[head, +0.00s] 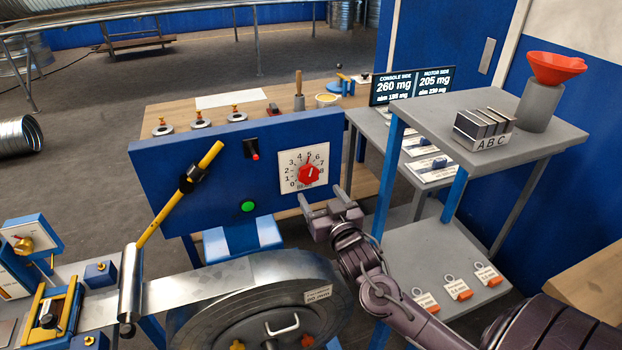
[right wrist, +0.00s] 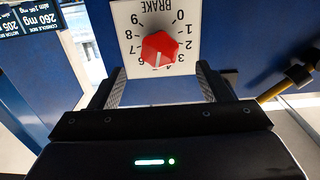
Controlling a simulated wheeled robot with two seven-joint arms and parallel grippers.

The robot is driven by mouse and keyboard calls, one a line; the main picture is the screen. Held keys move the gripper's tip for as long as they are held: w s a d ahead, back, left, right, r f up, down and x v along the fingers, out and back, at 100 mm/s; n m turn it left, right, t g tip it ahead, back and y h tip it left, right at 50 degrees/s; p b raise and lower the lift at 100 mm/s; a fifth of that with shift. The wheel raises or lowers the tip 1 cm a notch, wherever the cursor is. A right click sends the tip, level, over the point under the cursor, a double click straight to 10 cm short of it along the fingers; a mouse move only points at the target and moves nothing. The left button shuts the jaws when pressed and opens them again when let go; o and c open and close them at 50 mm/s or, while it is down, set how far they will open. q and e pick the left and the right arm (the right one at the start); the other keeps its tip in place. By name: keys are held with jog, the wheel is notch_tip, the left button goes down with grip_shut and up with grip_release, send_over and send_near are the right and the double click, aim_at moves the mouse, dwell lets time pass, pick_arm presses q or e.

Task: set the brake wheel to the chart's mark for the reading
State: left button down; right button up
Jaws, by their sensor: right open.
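My right gripper (head: 319,193) is open and empty, just below and in front of the dial. In the right wrist view the red knob (right wrist: 159,48) appears beyond and between the spread fingers (right wrist: 157,82), apart from them. A screen (head: 412,86) reads console side 260 mg, motor side 205 mg; its aim lines are blurred. My left gripper is out of view.
A yellow lever (head: 180,194) leans left of the dial, and a green button (head: 248,206) sits below it. A metal strip coil (head: 260,300) lies in front. A grey shelf (head: 555,140) with blocks A, B, C (head: 483,125) and a red funnel (head: 555,68) stands right.

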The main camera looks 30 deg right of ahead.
aim_at(310, 176)
jog(key=p+x, duration=0.1)
jog(key=x, duration=0.6)
jog(key=shift+w+d+r+p, duration=0.1)
jog(key=shift+w+d+p, duration=0.05)
jog(key=shift+w+p, duration=0.2)
jog(key=c, duration=1)
